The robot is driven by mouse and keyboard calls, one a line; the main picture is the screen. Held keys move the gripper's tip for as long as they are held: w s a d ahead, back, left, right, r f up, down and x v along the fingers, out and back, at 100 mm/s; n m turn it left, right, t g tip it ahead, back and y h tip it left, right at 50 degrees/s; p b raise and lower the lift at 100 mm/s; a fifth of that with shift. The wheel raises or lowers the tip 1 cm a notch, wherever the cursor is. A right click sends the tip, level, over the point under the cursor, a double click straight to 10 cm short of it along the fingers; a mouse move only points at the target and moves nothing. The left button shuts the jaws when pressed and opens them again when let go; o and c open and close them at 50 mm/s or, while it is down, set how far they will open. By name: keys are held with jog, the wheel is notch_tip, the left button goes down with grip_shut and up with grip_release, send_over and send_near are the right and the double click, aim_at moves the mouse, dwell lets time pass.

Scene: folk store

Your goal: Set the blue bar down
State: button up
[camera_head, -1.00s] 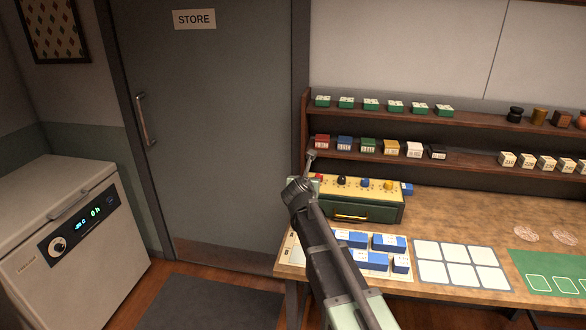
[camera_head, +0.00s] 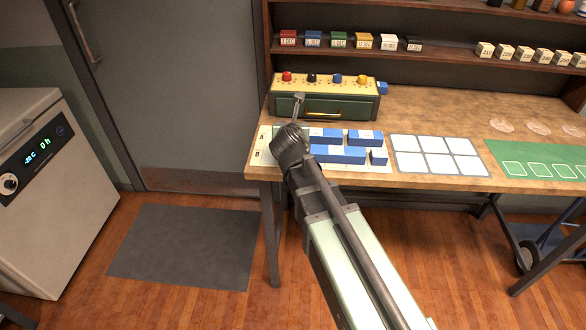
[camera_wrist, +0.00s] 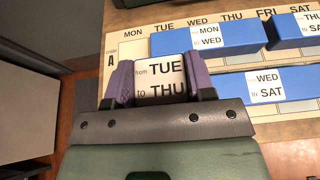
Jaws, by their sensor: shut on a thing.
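In the wrist view, my gripper (camera_wrist: 159,80) is shut on a bar (camera_wrist: 160,72) whose white top reads "from TUE to THU"; its sides are mostly covered by the purple jaws. The held bar is over the day chart (camera_wrist: 125,32), below a blue "MON to WED" bar (camera_wrist: 180,42) and left of a blue "WED to SAT" bar (camera_wrist: 235,90). I cannot tell whether it touches the chart. In the head view, my wrist covers the held bar and part of the chart (camera_head: 257,157), at the left end of the table.
Several blue bars, one of them long (camera_head: 338,156), lie on the chart right of my wrist. A green box (camera_head: 345,106) with coloured knobs stands behind it. A white-squared card (camera_head: 438,156) lies to the right. Shelves with small blocks (camera_head: 362,41) rise behind.

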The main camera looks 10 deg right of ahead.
notch_tip(320, 180, down, 8)
jog(key=b, duration=0.5)
jog(key=shift+r, duration=0.45)
jog(key=shift+f, duration=0.2)
jog(key=o, duration=0.6)
jog(key=shift+r, duration=0.35)
jog(key=p+v, duration=0.3)
jog(key=v, duration=0.4)
jog(key=shift+s, duration=0.2)
jog(key=shift+a+f, duration=0.1)
